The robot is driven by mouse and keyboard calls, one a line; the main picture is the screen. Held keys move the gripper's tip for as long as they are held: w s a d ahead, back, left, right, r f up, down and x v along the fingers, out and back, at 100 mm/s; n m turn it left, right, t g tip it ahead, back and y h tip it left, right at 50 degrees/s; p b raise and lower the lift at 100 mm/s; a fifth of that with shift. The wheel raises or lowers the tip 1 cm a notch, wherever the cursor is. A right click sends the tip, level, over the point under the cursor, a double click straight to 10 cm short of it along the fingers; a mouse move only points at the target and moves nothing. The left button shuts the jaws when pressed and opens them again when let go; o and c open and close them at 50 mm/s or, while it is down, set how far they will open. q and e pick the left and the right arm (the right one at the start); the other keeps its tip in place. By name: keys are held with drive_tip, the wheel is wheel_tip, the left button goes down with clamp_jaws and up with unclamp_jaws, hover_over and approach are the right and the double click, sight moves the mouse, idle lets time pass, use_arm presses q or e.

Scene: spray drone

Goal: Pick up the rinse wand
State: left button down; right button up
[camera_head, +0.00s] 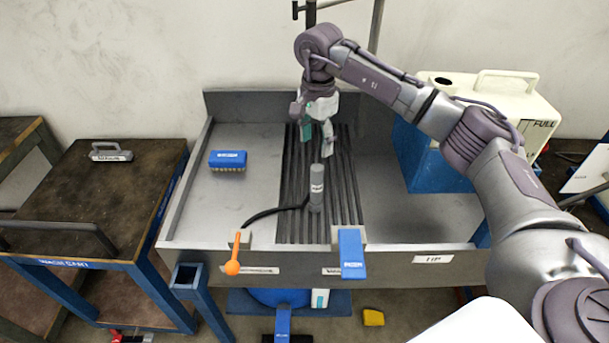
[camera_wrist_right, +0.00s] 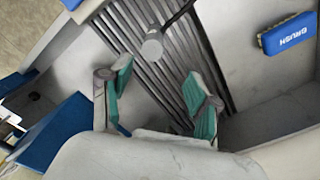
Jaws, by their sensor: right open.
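The rinse wand (camera_head: 316,188) is a grey cylinder standing upright on the dark slatted grate in the middle of the sink bench. A black hose runs from its lower part to the left front. My right gripper (camera_head: 317,142) is above and behind the wand, pointing down, open and empty. In the right wrist view the wand's round grey end (camera_wrist_right: 152,48) shows beyond the open teal-padded fingers (camera_wrist_right: 160,98), apart from them. My left gripper is in neither view.
A blue brush (camera_head: 228,160) lies on the bench's left side. An orange-knobbed lever (camera_head: 233,266) and a blue pedal-like tab (camera_head: 351,254) are at the front edge. A white jug (camera_head: 490,105) stands on a blue stand at right. A wash cart (camera_head: 90,200) stands at left.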

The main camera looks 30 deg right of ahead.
sight(317, 165)
drive_tip(key=f, duration=0.1)
drive_tip(key=s+f+p, duration=0.1)
drive_tip(key=f, duration=0.2)
drive_tip(key=shift+s+d, duration=0.1)
drive_tip(key=shift+s, duration=0.15)
drive_tip(key=f, duration=0.3)
drive_tip(key=shift+w+p, duration=0.2)
drive_tip(key=shift+p, duration=0.15)
drive_tip(key=shift+w+f, duration=0.1)
drive_tip(key=shift+f, duration=0.2)
drive_tip(key=shift+s+f+p, duration=0.15)
drive_tip(key=shift+f+p, duration=0.35)
drive_tip(key=shift+f, duration=0.05)
drive_tip(key=shift+s+f+p, duration=0.15)
drive_tip(key=shift+f+p, duration=0.3)
drive_tip(key=shift+f, duration=0.1)
wheel_tip(317, 165, down, 2)
drive_tip(key=shift+f+p, duration=0.25)
drive_tip(key=shift+p, duration=0.05)
drive_tip(key=shift+w+f, duration=0.1)
drive_tip(key=shift+f, duration=0.2)
drive_tip(key=c, duration=1.1)
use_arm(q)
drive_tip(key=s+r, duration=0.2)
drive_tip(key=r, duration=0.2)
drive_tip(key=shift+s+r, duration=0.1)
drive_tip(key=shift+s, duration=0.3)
use_arm(e)
clamp_jaws()
